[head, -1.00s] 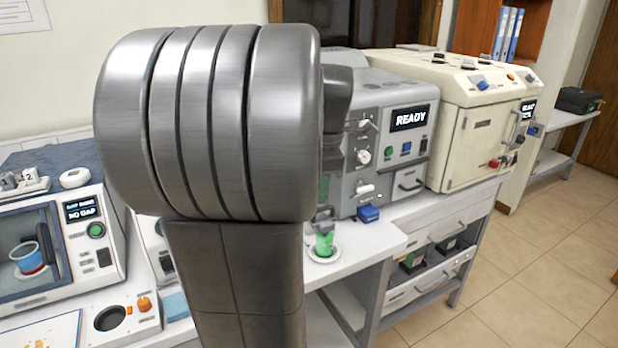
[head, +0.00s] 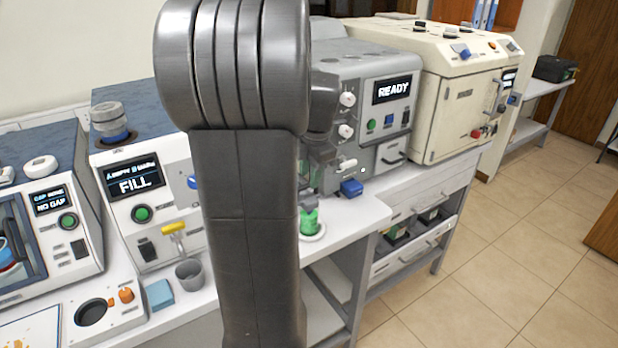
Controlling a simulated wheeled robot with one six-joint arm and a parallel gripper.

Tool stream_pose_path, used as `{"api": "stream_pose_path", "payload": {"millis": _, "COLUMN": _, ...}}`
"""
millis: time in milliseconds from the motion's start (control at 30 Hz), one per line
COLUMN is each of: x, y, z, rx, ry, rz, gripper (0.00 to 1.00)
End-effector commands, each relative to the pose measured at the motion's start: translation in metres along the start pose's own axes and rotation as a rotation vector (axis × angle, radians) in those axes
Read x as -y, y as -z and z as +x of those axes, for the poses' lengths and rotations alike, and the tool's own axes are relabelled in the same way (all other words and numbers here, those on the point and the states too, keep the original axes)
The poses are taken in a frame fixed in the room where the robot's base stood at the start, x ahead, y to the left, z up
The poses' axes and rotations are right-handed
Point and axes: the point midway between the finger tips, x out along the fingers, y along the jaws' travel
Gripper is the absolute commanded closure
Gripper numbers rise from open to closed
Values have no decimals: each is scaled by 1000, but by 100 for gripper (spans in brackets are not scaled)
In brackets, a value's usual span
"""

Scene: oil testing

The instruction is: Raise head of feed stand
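No part can be made out for certain as the feed stand or its head. A grey machine (head: 365,137) with a "READY" screen stands at the centre back, its left side hidden by my arm. A dark grey part (head: 322,105) shows between my arm and this machine; I cannot tell what it belongs to. Below it, a green vessel (head: 309,218) stands on a white dish (head: 318,236) on the bench, partly covered by my arm. My arm fills the middle of the picture. My gripper's fingers cannot be seen.
A "FILL" machine (head: 140,215) with a yellow tap stands left of my arm, with a grey cup (head: 190,273) below the tap. A "NO GAP" unit (head: 70,245) is further left. A cream cabinet (head: 450,90) stands behind right. The tiled floor (head: 500,260) is clear at right.

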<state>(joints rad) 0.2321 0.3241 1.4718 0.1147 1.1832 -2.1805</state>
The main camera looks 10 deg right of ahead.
Motion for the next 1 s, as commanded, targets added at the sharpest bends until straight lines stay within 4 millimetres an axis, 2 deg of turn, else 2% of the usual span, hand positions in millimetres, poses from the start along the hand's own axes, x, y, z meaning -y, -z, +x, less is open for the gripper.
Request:
{"api": "stream_pose_path", "payload": {"millis": 200, "x": 0, "y": 0, "z": 19, "rx": -1, "ry": 1, "rz": 0, "gripper": 68}}
{"api": "stream_pose_path", "payload": {"millis": 500, "x": 0, "y": 0, "z": 21, "rx": 0, "ry": -1, "rz": 0, "gripper": 68}}
{"api": "stream_pose_path", "payload": {"millis": 667, "x": 0, "y": 0, "z": 21, "rx": 0, "ry": -1, "rz": 0, "gripper": 97}}
{"api": "stream_pose_path", "payload": {"millis": 700, "x": 0, "y": 0, "z": 21, "rx": 0, "ry": -1, "rz": 0, "gripper": 100}}
{"api": "stream_pose_path", "payload": {"millis": 900, "x": 0, "y": 0, "z": 20, "rx": 0, "ry": -1, "rz": 0, "gripper": 100}}
{"api": "stream_pose_path", "payload": {"millis": 1000, "x": -2, "y": 0, "z": 10, "rx": 1, "ry": -1, "rz": 0, "gripper": 100}}
